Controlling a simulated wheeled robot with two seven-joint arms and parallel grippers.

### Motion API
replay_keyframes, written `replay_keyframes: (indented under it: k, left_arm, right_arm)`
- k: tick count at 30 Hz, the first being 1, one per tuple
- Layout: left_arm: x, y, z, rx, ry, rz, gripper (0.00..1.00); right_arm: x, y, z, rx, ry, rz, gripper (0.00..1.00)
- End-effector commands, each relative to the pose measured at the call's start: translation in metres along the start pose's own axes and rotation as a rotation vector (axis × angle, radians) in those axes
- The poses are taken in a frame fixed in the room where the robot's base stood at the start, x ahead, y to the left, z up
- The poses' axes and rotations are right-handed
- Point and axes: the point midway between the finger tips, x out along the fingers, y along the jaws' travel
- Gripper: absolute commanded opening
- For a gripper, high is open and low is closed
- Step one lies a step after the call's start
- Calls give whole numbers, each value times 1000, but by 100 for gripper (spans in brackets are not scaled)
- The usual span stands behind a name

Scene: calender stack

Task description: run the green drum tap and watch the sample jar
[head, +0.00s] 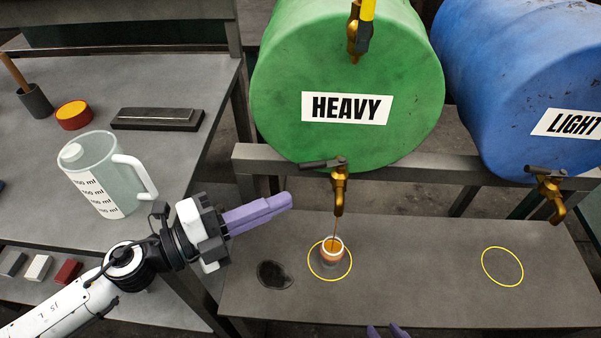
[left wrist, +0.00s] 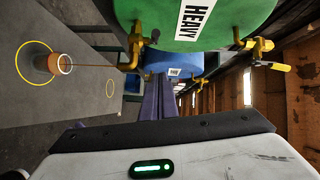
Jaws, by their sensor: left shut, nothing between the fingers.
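The green drum (head: 347,60) labelled HEAVY lies on a rack. Its brass tap (head: 339,190) has a dark lever (head: 318,164) pointing left. A thin orange-brown stream runs from the spout into the sample jar (head: 331,255), which stands upright inside a yellow ring. Orange-brown liquid shows in the jar; its exact level is hard to tell. The left wrist view also shows the jar (left wrist: 59,64) and stream. My left gripper (head: 288,202) is shut and empty, left of the tap and apart from it. My right gripper (head: 387,331) shows only two separated purple fingertips at the bottom edge.
A blue drum (head: 530,60) labelled LIGHT with its own tap (head: 549,191) stands right, above an empty yellow ring (head: 502,267). A dark patch (head: 275,275) lies left of the jar. A measuring jug (head: 104,175) stands on the left table. The bench between the rings is clear.

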Motion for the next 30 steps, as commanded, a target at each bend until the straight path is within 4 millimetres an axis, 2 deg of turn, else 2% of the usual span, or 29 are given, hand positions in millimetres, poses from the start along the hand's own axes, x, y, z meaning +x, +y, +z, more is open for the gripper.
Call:
replay_keyframes:
  k: [1,9,13,18,30]
  left_arm:
    - [13,-6,-1,-1,1,-5,0]
    - [71,-4,-1,-2,2,-3,0]
    - [74,1,22,-2,-2,-1,0]
    - [77,0,35,-3,1,0,0]
    - [78,0,39,-3,1,0,0]
  right_arm:
    - [-6,-1,-6,0,0,0,32]
    - [-16,-2,-16,0,0,0,32]
    - [-10,-1,-11,0,2,0,32]
    - [-9,-1,-8,0,0,0,32]
    - [-9,-1,-8,0,0,0,32]
